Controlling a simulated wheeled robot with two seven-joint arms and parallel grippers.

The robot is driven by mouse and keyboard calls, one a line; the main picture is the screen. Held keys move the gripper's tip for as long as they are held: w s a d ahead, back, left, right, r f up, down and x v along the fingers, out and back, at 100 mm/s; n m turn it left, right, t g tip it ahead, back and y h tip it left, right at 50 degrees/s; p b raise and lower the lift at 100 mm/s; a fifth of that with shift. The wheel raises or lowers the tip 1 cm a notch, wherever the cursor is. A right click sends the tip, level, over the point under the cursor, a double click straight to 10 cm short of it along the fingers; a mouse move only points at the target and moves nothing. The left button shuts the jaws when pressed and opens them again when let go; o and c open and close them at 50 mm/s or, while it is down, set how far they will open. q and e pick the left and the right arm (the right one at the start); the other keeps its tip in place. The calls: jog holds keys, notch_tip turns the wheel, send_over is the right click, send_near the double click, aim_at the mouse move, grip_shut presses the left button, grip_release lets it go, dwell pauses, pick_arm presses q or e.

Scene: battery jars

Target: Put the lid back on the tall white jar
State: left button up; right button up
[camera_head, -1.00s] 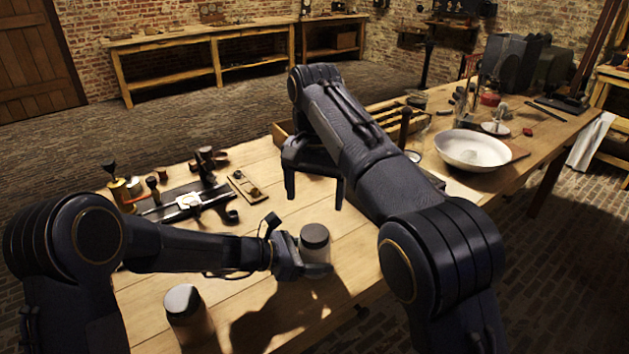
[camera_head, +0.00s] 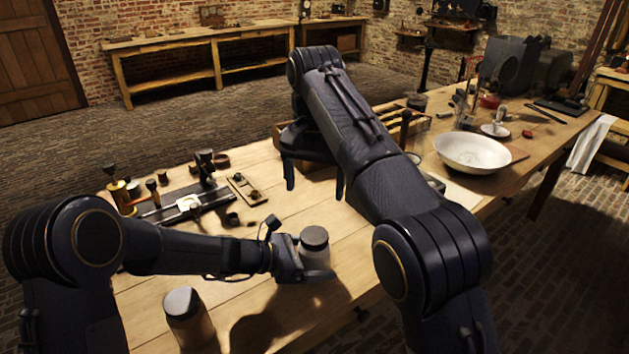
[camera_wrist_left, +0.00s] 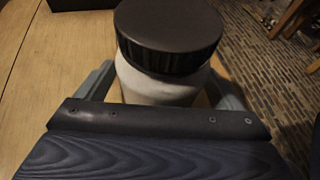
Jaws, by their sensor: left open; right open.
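A pale jar (camera_head: 316,258) with a black lid (camera_head: 314,238) on its top stands near the table's front edge. The left wrist view shows the same whitish jar (camera_wrist_left: 158,88) and its wide black lid (camera_wrist_left: 168,30); I cannot tell whether the lid is fully seated. My left gripper (camera_head: 312,274) is open, with its fingers (camera_wrist_left: 163,90) on either side of the jar's body, below the lid. A second jar (camera_head: 193,328) with a dark top stands at the lower left. My right gripper (camera_head: 315,183) is open and empty, fingers pointing down above the table, beyond the first jar.
A metal instrument (camera_head: 187,204) and small brass parts lie at the table's left. A small wooden board (camera_head: 246,190) is near the middle. A white bowl (camera_head: 472,152) stands at the right. A wooden tray (camera_head: 415,122) is partly hidden behind my right arm.

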pick_arm(q)
jog(key=v, duration=0.8)
jog(key=shift+p, duration=0.35)
